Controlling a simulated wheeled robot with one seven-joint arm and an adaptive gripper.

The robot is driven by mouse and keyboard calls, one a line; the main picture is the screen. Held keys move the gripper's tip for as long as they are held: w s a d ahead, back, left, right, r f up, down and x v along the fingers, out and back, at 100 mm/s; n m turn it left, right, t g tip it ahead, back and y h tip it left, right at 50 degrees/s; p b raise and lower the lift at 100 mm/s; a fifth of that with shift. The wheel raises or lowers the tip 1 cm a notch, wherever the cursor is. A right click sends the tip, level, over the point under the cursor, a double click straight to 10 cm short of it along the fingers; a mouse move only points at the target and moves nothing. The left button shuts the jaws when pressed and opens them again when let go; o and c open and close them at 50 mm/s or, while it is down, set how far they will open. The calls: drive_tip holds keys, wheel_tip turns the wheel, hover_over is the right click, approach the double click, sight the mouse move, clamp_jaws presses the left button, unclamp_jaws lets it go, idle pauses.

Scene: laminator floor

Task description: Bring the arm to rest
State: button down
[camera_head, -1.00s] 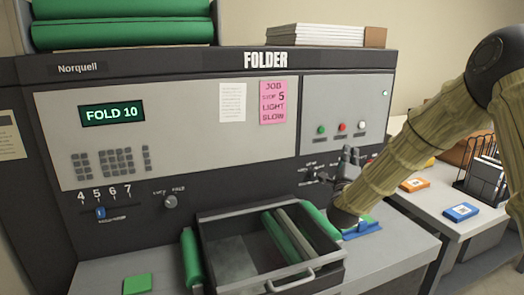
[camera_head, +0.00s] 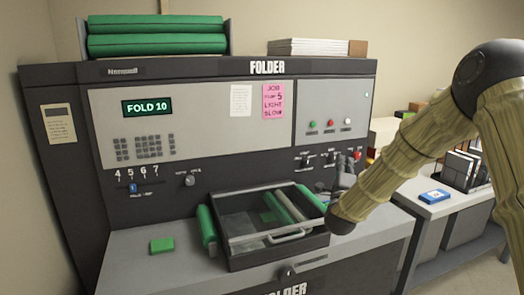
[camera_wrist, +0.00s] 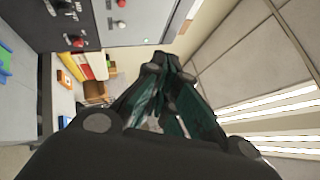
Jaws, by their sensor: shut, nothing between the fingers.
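My gripper (camera_head: 344,176) shows in the head view as a dark shape just past the end of my tan-sleeved arm, in front of the folder's right-hand knobs. Part of it is hidden by the arm. In the wrist view my gripper (camera_wrist: 165,68) has its dark fingers drawn together, with nothing seen between them. The folder (camera_head: 240,67) is a large dark machine with a grey panel and a screen reading FOLD 10. The gripper appears apart from the panel, though the exact gap is hard to judge.
An open dark tray (camera_head: 277,250) with green rollers sits on the folder's front shelf. A green block (camera_head: 162,244) lies left of it. A side table at right holds a blue item (camera_head: 435,196) and a wire basket (camera_head: 462,168).

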wheel_tip(320, 180, down, 8)
drive_tip(key=w+f+n+g+y, duration=0.1)
drive_tip(key=w+n+g+y, duration=0.1)
drive_tip(key=s+a+f+n+g+y, duration=0.25)
drive_tip(key=s+f+n, duration=0.4)
drive_tip(key=f, duration=0.75)
drive_tip(key=s+a+f+n+g+y, duration=0.15)
drive_tip(key=s+f+n+g, duration=0.25)
drive_tip(key=s+f, duration=0.8)
drive_tip(key=s+a+f+n+g, duration=0.2)
drive_tip(key=s+f+n+g, duration=0.15)
drive_tip(key=s+f, duration=0.65)
drive_tip(key=s+f+n+g, duration=0.2)
drive_tip(key=s+f+g, duration=0.1)
drive_tip(key=s, duration=0.8)
drive_tip(key=s+f+n+g, duration=0.3)
drive_tip(key=s+f, duration=0.2)
drive_tip(key=s, duration=0.6)
drive_tip(key=s+d+f+n+g+y, duration=0.1)
drive_tip(key=s+f+n+g, duration=0.2)
drive_tip(key=s, duration=0.8)
drive_tip(key=shift+s+f, duration=0.15)
drive_tip(key=shift+f, duration=0.4)
drive_tip(key=shift+d, duration=0.1)
